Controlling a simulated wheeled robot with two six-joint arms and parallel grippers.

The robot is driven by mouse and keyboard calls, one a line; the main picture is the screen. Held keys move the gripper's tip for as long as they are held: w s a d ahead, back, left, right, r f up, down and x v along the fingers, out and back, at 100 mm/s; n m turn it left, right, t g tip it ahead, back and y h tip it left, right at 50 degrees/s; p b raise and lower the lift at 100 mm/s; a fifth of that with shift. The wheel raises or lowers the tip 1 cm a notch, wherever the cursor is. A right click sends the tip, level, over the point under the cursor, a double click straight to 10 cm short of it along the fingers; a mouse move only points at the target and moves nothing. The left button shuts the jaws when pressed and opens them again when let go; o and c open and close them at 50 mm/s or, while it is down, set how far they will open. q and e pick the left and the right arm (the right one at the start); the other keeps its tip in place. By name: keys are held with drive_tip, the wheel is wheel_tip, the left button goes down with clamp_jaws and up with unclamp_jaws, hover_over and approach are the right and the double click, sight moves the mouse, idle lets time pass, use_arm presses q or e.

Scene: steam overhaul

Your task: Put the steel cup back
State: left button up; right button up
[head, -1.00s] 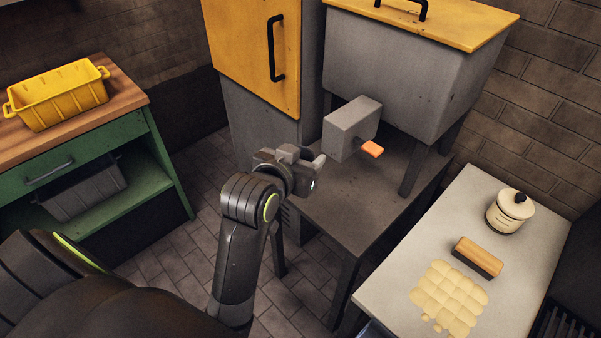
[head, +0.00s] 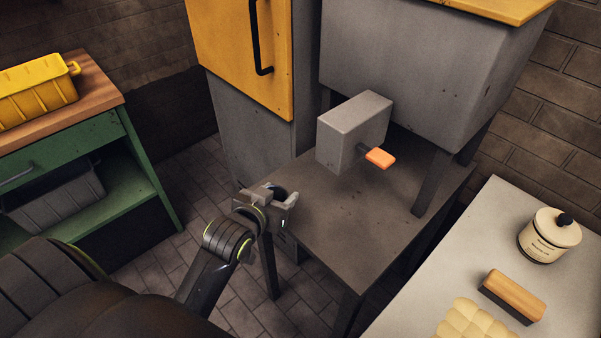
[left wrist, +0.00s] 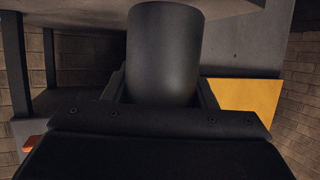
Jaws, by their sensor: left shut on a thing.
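My left gripper (head: 277,197) is at the near left edge of the dark metal table, in front of the grey box. It is shut on a dark grey cylinder, which I take to be the steel cup (left wrist: 165,50). In the left wrist view the cup fills the top middle, between the two jaws; its rim and far end are out of sight. In the head view only a small dark part of it shows at the jaws. My right gripper is not in view.
The dark table (head: 350,215) has a clear front. A grey box (head: 352,130) with an orange lever (head: 380,158) is above it. A yellow-doored cabinet (head: 235,50) stands behind. A pale table (head: 440,265) holds a jar (head: 549,237) and a brush (head: 513,296). A yellow bin (head: 38,92) stands left.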

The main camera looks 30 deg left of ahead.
use_arm(q)
drive_tip(key=w, duration=1.2)
drive_tip(key=shift+a+p, duration=0.3)
drive_tip(key=shift+a, duration=0.1)
wheel_tip(320, 180, down, 3)
drive_tip(key=shift+f, duration=0.2)
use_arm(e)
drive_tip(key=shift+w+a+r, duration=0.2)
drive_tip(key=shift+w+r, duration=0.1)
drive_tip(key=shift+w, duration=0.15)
use_arm(q)
drive_tip(key=shift+f, duration=0.15)
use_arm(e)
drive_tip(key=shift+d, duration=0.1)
use_arm(q)
drive_tip(key=o, duration=1.2)
drive_tip(key=shift+o, duration=0.2)
